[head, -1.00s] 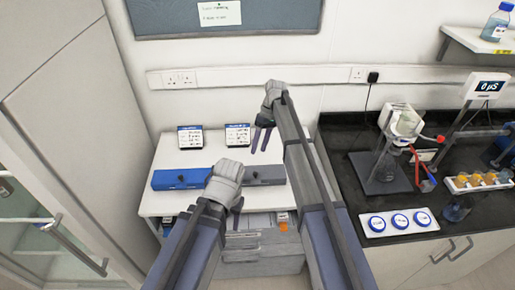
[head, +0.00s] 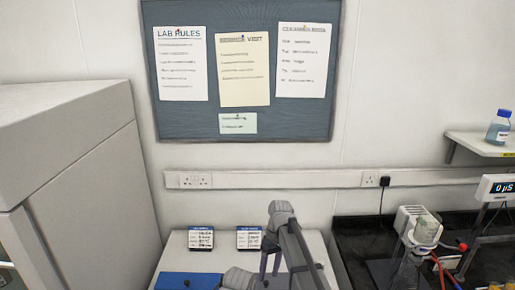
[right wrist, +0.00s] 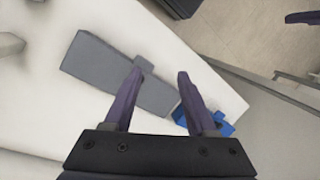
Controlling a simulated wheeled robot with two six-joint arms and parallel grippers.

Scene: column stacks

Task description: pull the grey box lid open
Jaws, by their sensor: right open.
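The long grey box (right wrist: 100,66) lies on the white table in the right wrist view, with a small grey tab (right wrist: 144,64) on its edge. My right gripper (right wrist: 159,76) is open and empty. Its left finger overlaps the box in the picture, with the tip by the tab; I cannot tell whether they touch. The right gripper (head: 270,266) also shows above the table in the head view, pointing down. The grey box cannot be made out in the head view. My left gripper (head: 244,279) is at the bottom edge there, its fingers not clearly visible.
The blue box (head: 187,281) is at the bottom left of the head view; part of it (right wrist: 222,128) shows behind the right finger. Two small label stands (head: 201,239) (head: 249,238) stand at the table's back. A dark bench (head: 357,240) with lab equipment is at the right.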

